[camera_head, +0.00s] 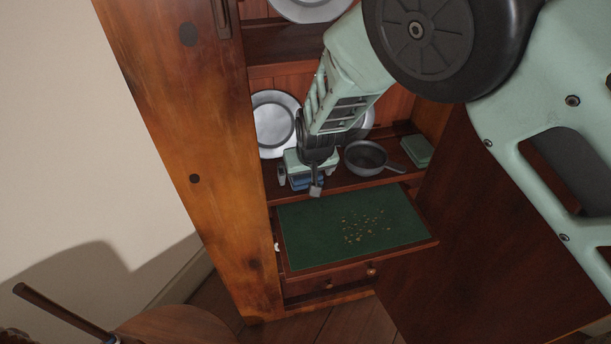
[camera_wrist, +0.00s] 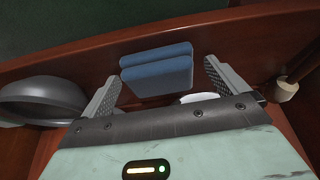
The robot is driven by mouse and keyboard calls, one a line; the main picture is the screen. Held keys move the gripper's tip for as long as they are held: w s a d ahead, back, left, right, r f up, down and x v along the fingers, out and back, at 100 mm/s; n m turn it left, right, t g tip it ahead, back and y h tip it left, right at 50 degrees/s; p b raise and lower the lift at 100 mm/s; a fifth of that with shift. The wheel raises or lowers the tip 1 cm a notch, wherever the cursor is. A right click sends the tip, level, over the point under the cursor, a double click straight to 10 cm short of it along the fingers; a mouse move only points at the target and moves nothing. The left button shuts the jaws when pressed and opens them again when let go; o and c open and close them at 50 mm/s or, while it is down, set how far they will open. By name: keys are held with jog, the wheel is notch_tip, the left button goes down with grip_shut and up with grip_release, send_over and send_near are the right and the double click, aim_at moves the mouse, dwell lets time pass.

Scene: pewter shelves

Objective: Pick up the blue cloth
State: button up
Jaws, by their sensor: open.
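The blue cloth (camera_wrist: 157,72) is folded and lies on the shelf near its front edge. It also shows in the camera_head view (camera_head: 307,182), mostly hidden under my gripper (camera_head: 302,186). In the camera_wrist view my gripper (camera_wrist: 161,72) is open, with one finger on each side of the cloth. A gap shows between the cloth and each finger. I cannot tell how deep the fingertips are beside it.
A grey pan (camera_head: 366,157) stands right of my gripper, its handle towards the front. A folded green cloth (camera_head: 416,151) lies farther right. A plate (camera_head: 273,123) leans behind. Below, a green-topped pull-out board (camera_head: 310,235) has crumbs on it.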

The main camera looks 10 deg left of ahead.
jog(key=c, duration=1.1)
jog(key=shift+o, duration=0.2)
jog(key=shift+r, duration=0.15)
jog(key=shift+r, duration=0.5)
notch_tip(320, 180, up, 2)
jog(key=shift+r, duration=0.2)
jog(key=s+d, duration=0.2)
jog(key=s, duration=0.3)
jog(key=s+d, duration=0.3)
jog(key=s, duration=0.3)
jog(key=s+d, duration=0.2)
jog(key=s, duration=0.3)
jog(key=shift+s+d+b, duration=0.2)
jog(key=shift+d+b, duration=0.1)
jog(key=shift+d, duration=0.1)
jog(key=o, duration=0.3)
jog(key=shift+c, duration=1.1)
